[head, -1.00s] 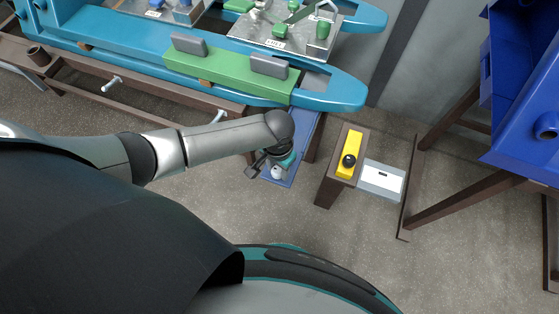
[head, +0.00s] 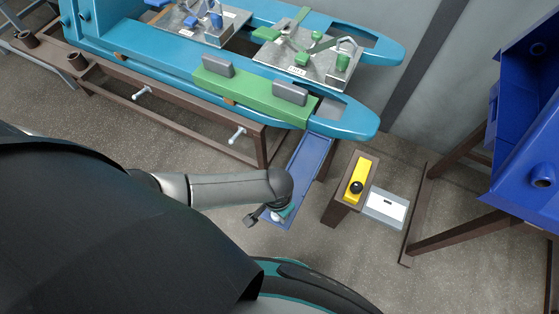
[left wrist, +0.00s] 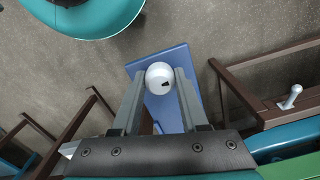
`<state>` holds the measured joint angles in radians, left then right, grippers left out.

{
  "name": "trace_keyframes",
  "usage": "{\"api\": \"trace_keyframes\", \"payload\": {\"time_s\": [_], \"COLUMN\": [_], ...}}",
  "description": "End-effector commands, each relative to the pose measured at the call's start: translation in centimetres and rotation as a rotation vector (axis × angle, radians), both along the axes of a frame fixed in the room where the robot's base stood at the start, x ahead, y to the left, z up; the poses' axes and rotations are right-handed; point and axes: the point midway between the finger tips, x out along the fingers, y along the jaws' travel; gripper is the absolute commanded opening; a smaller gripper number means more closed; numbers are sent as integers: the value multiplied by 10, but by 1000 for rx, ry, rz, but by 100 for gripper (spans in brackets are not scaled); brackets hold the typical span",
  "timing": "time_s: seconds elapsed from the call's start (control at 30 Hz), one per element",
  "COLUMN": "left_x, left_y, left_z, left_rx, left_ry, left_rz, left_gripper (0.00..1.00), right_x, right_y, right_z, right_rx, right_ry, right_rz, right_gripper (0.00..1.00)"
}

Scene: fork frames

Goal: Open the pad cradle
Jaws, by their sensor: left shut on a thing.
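A long blue tray (head: 311,162), which I take to be the pad cradle, sticks out from under the tip of the teal fork frame towards me. It also shows in the left wrist view (left wrist: 189,99). A white round knob (left wrist: 159,77) is at its near end. My left gripper (head: 268,216) is at that end, with its two fingers on either side of the knob, shut on it. In the head view the wrist hides much of the knob. The part of the tray seen in the head view looks empty. My right gripper is not in view.
The teal fork frame (head: 352,122) carries a green block (head: 252,94) with two grey pads. Right of the tray stands a brown post with a yellow box and black knob (head: 358,180), beside a grey-white panel (head: 386,207). A blue bin (head: 525,130) on a brown stand is far right.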

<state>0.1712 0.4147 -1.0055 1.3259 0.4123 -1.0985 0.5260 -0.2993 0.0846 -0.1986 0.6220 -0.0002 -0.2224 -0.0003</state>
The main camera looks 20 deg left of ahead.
Motion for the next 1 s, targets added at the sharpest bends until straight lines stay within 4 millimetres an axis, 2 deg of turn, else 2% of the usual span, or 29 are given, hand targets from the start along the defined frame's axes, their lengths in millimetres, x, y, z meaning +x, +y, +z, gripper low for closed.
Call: {"api": "trace_keyframes", "payload": {"time_s": [0.3,0.33,0.57,0.87,1.0], "left_x": [-3,-3,-1,0,0], "left_y": [0,0,0,0,-1], "left_z": [-1,-1,0,1,13], "left_rx": [2,2,1,0,-1], "left_ry": [7,7,3,0,-1], "left_rz": [-1,-1,-1,0,-1], "left_gripper": [0,46,71,74,74], "right_x": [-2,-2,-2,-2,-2], "right_y": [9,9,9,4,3], "right_z": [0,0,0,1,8], "right_rx": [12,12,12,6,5], "right_ry": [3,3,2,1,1], "right_rz": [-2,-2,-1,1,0], "right_gripper": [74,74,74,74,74]}}
